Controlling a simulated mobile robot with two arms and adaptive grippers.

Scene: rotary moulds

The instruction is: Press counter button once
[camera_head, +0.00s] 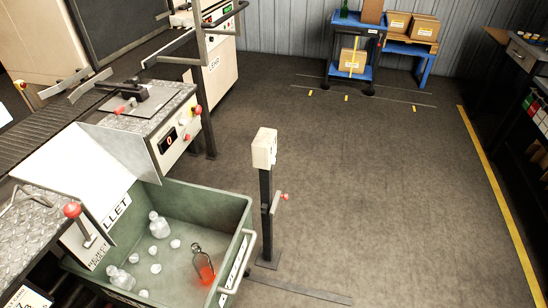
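A metal control box (168,139) stands at the end of the conveyor on the left. Its front panel carries a small dark counter display (169,139) that glows red and seems to read 0. A small red button (187,137) sits on the panel to the right of the display. A larger red knob (198,110) is at the box's upper right corner. It is too small to tell for certain which one is the counter button. Neither of my grippers shows in the head view.
A green bin (226,196) below the box holds clear glass pieces and a bottle glowing red (204,266). A post (266,205) with a pale box and red-knobbed lever stands right of it. A blue cart (352,72) stands at the back. The floor right of the post is clear.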

